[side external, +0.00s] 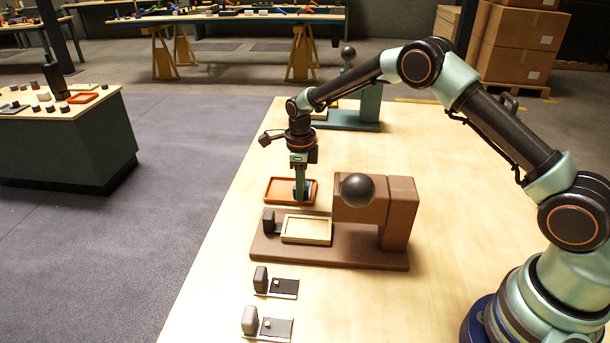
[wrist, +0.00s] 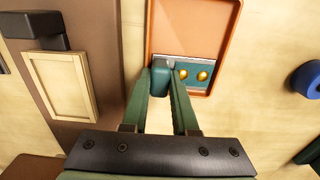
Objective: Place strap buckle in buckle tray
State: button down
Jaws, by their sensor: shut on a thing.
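The strap buckle (wrist: 195,67) looks like a teal block joined to a blue-grey plate with two gold studs. My gripper (wrist: 165,84) points down and is shut on the teal block. The buckle is within the outline of the orange tray (wrist: 195,30), near one end wall; whether it touches the floor I cannot tell. In the side view my gripper (side external: 300,195) reaches down into the orange tray (side external: 269,190), and the fingers hide most of the buckle.
A brown stand (side external: 345,255) with a dark ball and a pale wooden tray (side external: 306,229) is close beside the orange tray. A black buckle-like piece (side external: 261,279) and a grey one (side external: 250,321) lie nearer the camera. A green stand (side external: 368,105) is behind.

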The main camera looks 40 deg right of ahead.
jog(key=c, duration=0.8)
grip_release()
jog(key=shift+s+f, duration=0.1)
jog(key=shift+f, duration=0.55)
jog(key=shift+o, duration=0.6)
jog(key=shift+a, duration=0.15)
jog(key=s+d+r+n+t, duration=0.1)
jog(key=s+r+n, duration=0.15)
jog(key=r, duration=0.75)
jog(key=s+r+n, duration=0.2)
jog(key=r+n, duration=0.1)
jog(key=r, duration=0.8)
jog(key=s+d+r+n+t, duration=0.1)
jog(key=s+r+n+t, duration=0.1)
jog(key=s+n, duration=0.8)
jog(key=s+d+r+n+t, duration=0.1)
jog(key=s+n+t, duration=0.1)
jog(key=s+n, duration=0.8)
jog(key=shift+d+r+n+t, duration=0.3)
jog(key=shift+r+n, duration=0.1)
jog(key=shift+n, duration=0.35)
